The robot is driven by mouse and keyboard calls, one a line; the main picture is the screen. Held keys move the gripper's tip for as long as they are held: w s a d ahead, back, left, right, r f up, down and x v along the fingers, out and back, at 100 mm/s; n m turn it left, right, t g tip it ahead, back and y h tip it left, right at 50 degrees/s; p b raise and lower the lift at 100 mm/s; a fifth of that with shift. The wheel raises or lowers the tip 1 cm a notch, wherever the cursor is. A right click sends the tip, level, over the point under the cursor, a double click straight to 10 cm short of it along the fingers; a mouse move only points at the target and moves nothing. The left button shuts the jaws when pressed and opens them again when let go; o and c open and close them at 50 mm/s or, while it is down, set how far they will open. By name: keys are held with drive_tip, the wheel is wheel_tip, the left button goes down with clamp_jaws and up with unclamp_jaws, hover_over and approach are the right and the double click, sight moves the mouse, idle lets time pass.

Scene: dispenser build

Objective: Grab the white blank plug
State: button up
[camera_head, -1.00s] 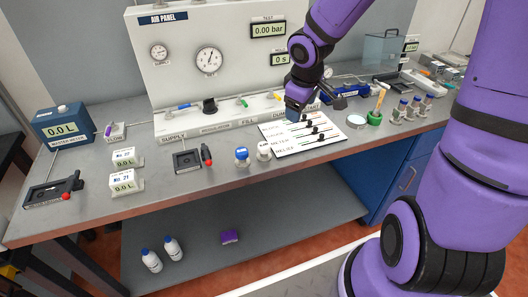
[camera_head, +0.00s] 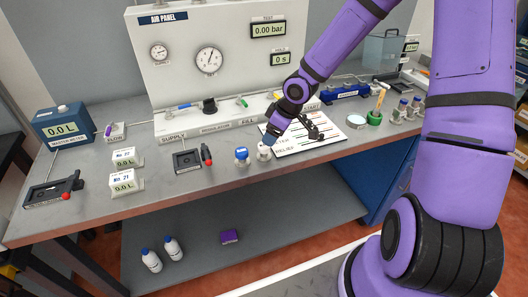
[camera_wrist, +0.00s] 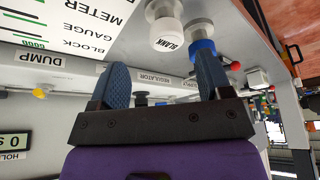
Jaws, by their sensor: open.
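The white blank plug (camera_head: 264,152) stands on the bench, just left of the printed white board. In the wrist view the plug (camera_wrist: 168,35) shows its white cap marked BLANK. My gripper (camera_head: 269,139) is right above and beside the plug in the head view and hides part of it. In the wrist view my gripper (camera_wrist: 161,68) has its two blue fingers spread apart with nothing between the tips. The plug shows beyond the fingertips, between their lines; I cannot tell whether they touch it.
A blue-capped piece (camera_head: 241,155) stands close left of the plug; it also shows behind one finger in the wrist view (camera_wrist: 203,46). A small black tray (camera_head: 187,162) lies further left. The bench's front strip is clear.

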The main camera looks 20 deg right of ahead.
sight(262, 148)
drive_tip(key=shift+x, duration=1.5)
drive_tip(key=shift+w+a+f, duration=0.25)
drive_tip(key=shift+a+f, duration=0.6)
drive_tip(key=shift+f, duration=0.3)
drive_tip(key=shift+x, duration=1.25)
drive_tip(key=c, duration=0.9)
